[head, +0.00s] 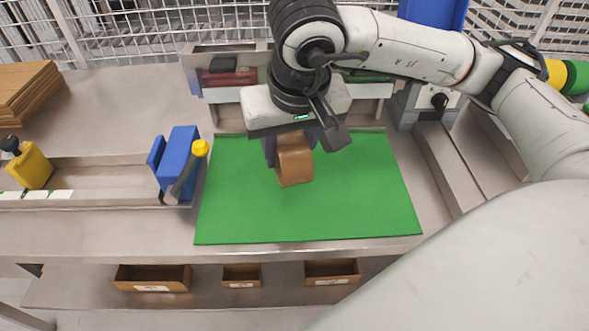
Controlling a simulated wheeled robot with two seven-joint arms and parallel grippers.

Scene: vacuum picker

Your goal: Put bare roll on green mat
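The green mat (365,205) lies flat on the workbench in the middle of the head view. The gripper body hides the top of the roll. I cannot tell whether the roll's lower end touches the mat. My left gripper is not in view.
A blue block with a yellow-knobbed lever (178,163) stands just left of the mat. Behind the mat is a rack (222,92) with coloured items. A yellow bottle (30,165) and brown cardboard (28,92) are at left. Small bins (241,275) sit below the bench's front edge.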

